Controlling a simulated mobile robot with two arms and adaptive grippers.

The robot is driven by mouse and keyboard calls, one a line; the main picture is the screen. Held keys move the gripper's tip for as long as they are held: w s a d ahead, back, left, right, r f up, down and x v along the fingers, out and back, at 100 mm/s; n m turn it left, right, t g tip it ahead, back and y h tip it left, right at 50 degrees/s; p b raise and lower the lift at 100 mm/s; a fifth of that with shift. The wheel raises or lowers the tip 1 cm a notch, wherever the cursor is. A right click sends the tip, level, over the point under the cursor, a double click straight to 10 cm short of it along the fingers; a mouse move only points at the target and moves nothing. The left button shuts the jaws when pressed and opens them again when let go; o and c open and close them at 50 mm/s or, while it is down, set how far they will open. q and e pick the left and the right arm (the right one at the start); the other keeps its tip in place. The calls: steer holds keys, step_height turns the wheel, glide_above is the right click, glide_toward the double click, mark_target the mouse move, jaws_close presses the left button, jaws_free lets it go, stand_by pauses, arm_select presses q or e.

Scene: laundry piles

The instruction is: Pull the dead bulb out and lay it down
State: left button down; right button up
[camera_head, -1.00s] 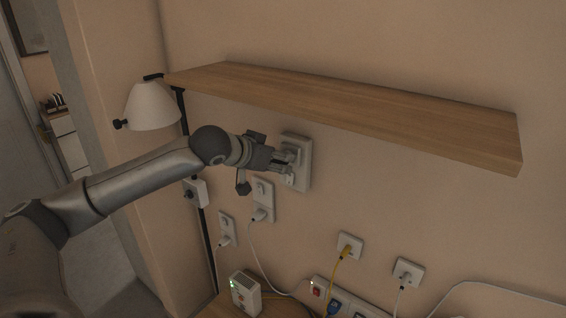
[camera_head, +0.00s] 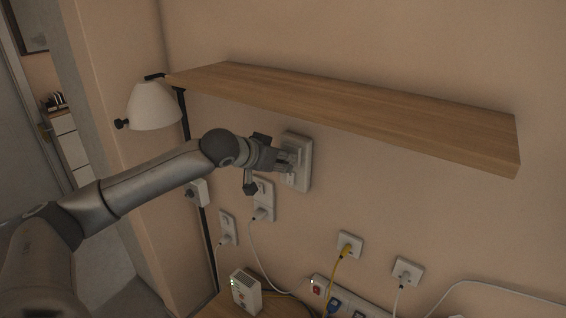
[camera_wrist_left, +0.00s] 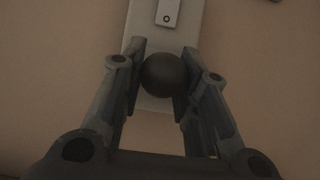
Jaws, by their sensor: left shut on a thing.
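The dead bulb (camera_wrist_left: 165,77) is a dark round ball in the left wrist view, between the two fingers of my left gripper (camera_head: 287,161). The gripper is shut on it; the fingers (camera_wrist_left: 163,62) touch its sides. Behind the bulb is a pale wall plate (camera_wrist_left: 149,103) with a lighter block near its far end. In the head view this plate (camera_head: 303,153) is on the wall under the shelf, and my fingers are in front of it. The bulb is hidden there by the gripper. Whether it is still seated in the fitting I cannot tell. My right gripper is not in view.
A wooden shelf (camera_head: 350,108) juts out just above the gripper. Lower sockets (camera_head: 349,245) with cords, a white box (camera_head: 245,291) and a power strip (camera_head: 318,288) are below.

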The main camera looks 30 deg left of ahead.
arm_select(q)
steer(key=shift+s+a, duration=0.1)
steer(key=shift+s, duration=0.45)
steer(key=shift+s+a+b, duration=0.1)
steer(key=shift+s+b, duration=0.65)
steer(key=shift+s, duration=1.2)
steer(key=s+d+f+b, duration=0.2)
steer(key=s+d, duration=0.1)
steer(key=d, duration=0.6)
steer(key=s+d+f+n+y+b, duration=0.1)
steer(key=s+d+f+b, duration=0.1)
steer(key=d, duration=0.7)
steer(key=shift+s+d+f+b, duration=0.35)
steer(key=shift+s+b, duration=0.4)
steer(key=shift+s, duration=0.3)
